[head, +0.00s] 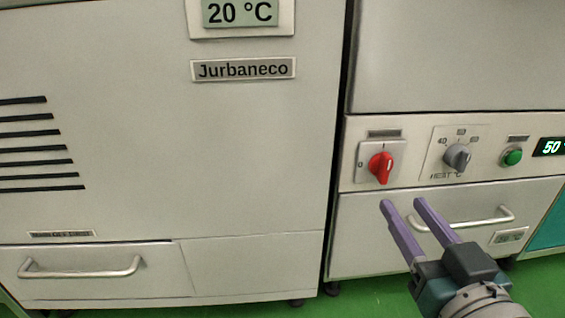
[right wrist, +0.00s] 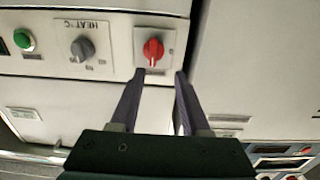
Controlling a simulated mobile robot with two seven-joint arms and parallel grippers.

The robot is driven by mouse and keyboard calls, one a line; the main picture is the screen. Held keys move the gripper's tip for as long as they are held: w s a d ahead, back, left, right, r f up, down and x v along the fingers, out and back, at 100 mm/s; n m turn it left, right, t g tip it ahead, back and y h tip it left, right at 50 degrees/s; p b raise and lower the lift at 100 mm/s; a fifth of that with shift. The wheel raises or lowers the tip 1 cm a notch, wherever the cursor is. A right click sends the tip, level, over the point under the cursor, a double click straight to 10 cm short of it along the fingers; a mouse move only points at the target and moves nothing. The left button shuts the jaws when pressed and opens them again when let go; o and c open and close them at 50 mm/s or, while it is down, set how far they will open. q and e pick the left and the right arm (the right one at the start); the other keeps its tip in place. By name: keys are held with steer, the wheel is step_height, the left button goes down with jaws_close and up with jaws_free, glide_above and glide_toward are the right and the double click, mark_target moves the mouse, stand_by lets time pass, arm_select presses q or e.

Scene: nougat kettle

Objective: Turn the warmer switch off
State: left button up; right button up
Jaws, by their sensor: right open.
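The red rotary switch (head: 381,167) sits on a light plate on the right-hand machine's panel. A "0" mark is at its left and an "I" mark above it. Its grip stands roughly upright, in line with the "I". My right gripper (head: 403,203) is open and empty, with its purple fingers pointing up at the panel, just below and slightly right of the switch. In the right wrist view, which is upside down, the red switch (right wrist: 153,50) shows just beyond the gap between the fingertips (right wrist: 160,73), apart from them. My left gripper is out of view.
Right of the switch are a grey heat knob (head: 456,157), a green button (head: 512,157) and a display (head: 551,147) reading 50. A drawer handle (head: 460,218) projects below the panel, behind my right gripper. A cabinet (head: 265,160) labelled Jurbaneco stands at left.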

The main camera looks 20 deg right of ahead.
mark_target(388, 170)
steer(key=b+x, duration=0.1)
steer(key=x, duration=0.2)
steer(key=b+x, duration=0.1)
steer(key=x, duration=0.2)
steer(key=d+b+x, duration=0.1)
steer(key=b+x, duration=0.1)
steer(key=x, duration=0.1)
steer(key=shift+w+d+r, duration=0.1)
steer(key=shift+w+d, duration=0.05)
steer(key=shift+d, duration=0.05)
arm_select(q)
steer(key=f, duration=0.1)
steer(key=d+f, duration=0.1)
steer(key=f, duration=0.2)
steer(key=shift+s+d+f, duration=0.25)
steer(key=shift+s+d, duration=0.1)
arm_select(e)
steer(key=shift+a, duration=0.1)
steer(key=shift+c, duration=1.4)
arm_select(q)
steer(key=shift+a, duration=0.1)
arm_select(e)
jaws_close()
